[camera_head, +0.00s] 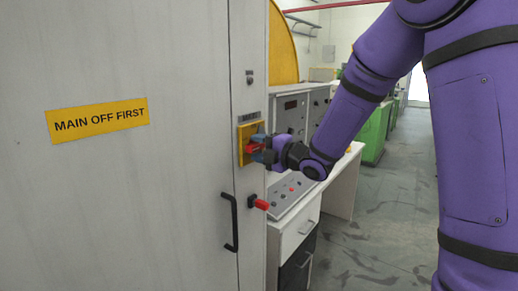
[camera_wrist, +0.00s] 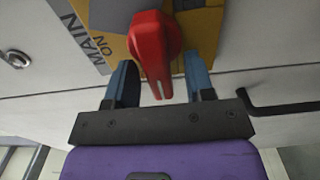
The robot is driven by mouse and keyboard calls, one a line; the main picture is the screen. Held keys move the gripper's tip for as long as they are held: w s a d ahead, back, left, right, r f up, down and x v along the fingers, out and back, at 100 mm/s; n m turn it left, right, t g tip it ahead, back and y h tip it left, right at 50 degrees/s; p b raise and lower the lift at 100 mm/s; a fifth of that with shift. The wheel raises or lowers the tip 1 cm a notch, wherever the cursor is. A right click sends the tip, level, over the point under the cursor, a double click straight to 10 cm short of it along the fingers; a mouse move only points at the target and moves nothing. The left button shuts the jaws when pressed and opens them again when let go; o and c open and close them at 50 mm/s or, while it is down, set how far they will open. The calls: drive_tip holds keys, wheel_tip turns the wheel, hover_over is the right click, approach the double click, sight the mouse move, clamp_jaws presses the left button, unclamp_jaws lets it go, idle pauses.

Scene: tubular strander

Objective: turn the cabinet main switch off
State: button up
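The main switch is a red handle (camera_wrist: 157,52) on a yellow plate (camera_head: 243,155) on the grey cabinet front. The wrist view shows the words MAIN and ON on and beside the plate (camera_wrist: 118,45). My gripper (camera_head: 263,147) is at the switch, with its blue fingers on either side of the red handle. In the wrist view my gripper (camera_wrist: 158,68) is open, with a gap between the handle's narrow end and each finger. The handle's narrow end points toward the gripper's palm. In the head view my fingers partly hide the handle.
A yellow sign (camera_head: 97,120) reads MAIN OFF FIRST. A control desk (camera_head: 291,196) stands close behind the cabinet. Open floor (camera_head: 385,225) lies to the right.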

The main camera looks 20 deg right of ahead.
drive_tip(key=v, duration=1.1)
drive_tip(key=shift+w, duration=0.1)
